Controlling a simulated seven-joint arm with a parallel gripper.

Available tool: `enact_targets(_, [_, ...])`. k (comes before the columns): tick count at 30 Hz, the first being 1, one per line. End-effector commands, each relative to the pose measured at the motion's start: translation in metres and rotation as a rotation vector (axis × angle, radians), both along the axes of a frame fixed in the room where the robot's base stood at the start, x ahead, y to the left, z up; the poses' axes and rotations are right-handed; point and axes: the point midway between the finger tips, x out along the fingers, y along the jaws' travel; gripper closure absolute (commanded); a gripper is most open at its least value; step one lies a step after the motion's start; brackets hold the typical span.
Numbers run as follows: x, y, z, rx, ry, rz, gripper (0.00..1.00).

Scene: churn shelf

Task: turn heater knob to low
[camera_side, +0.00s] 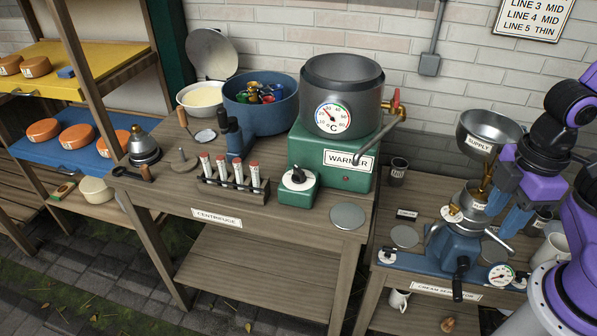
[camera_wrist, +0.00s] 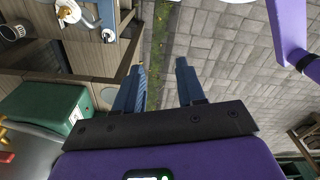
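The heater knob (camera_side: 298,176) is a dark pointer on a white dial, on top of a small green box at the front of the green warmer (camera_side: 332,163). The knob's pointer setting is too small to read surely. A steel pot (camera_side: 342,95) with a °C gauge stands on the warmer. My gripper (camera_side: 506,208) has blue fingers and is at the right, in front of the separator, well apart from the knob. A green box, seemingly the warmer (camera_wrist: 45,112), shows at the left there.
The cream separator (camera_side: 460,240) with its supply bowl (camera_side: 490,130) stands at the right near my arm. A tube rack (camera_side: 232,186) and blue tub (camera_side: 262,105) are left of the knob. A brass tap (camera_side: 396,104) juts right from the pot. A grey disc (camera_side: 347,216) lies right of the knob.

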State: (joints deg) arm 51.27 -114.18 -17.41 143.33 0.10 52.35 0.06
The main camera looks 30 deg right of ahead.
Motion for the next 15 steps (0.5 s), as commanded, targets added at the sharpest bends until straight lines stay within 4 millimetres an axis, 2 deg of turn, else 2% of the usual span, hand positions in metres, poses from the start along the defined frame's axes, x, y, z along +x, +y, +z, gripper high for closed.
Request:
enact_targets(5, [0.018, 0.012, 0.002, 0.009, -0.012, -0.045, 0.61])
enact_targets(15, [0.093, 0.06, 0.012, 0.047, -0.064, -0.244, 0.61])
